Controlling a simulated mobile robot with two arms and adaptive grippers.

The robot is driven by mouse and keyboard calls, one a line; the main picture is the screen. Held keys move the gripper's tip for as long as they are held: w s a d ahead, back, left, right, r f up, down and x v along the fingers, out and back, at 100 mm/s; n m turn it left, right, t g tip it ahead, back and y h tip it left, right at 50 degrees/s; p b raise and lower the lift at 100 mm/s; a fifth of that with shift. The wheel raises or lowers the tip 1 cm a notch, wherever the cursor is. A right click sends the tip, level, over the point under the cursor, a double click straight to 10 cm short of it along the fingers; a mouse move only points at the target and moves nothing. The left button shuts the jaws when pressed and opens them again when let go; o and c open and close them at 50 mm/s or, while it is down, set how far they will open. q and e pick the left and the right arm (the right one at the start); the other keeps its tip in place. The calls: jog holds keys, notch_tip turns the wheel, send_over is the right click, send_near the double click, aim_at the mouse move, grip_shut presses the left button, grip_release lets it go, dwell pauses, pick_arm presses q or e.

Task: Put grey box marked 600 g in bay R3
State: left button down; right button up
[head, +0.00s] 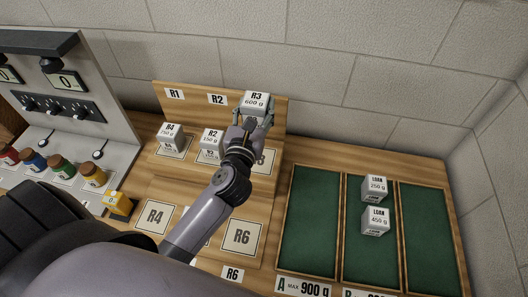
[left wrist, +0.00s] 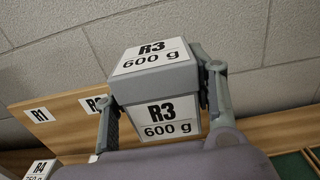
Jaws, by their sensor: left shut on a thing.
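The grey box marked R3 600 g (head: 257,101) is held by my left gripper (head: 251,116), up at the top right of the wooden rack. In the left wrist view the same box (left wrist: 158,88) sits between the two fingers of my gripper (left wrist: 160,100), its labels on the top and front faces readable. Bay R3 (head: 268,158) is on the rack's upper step, partly hidden behind my gripper and arm. The box is above this bay and appears clear of the step. My right gripper is not in view.
A box marked R4 (head: 171,137) stands in the first upper bay and a box marked R2 (head: 210,140) in the middle one. Lower bays R4 (head: 155,217) and R6 (head: 242,237) are empty. Two LOAN boxes stand on a green tray (head: 357,250) at right.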

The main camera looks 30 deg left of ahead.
pick_arm(q)
notch_tip(320, 180, down, 5)
jog(key=shift+s+a+f+b, duration=0.1)
jog(key=shift+b, duration=0.6)
jog(key=f+b, duration=0.3)
jog(key=f, duration=0.4)
jog(key=shift+d, duration=0.2)
jog(key=shift+f, duration=0.4)
notch_tip(320, 180, down, 4)
jog(key=shift+b, duration=1.2)
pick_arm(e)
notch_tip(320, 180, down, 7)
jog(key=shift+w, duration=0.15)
pick_arm(q)
jog(key=shift+f, duration=0.2)
jog(key=c, duration=0.7)
grip_release()
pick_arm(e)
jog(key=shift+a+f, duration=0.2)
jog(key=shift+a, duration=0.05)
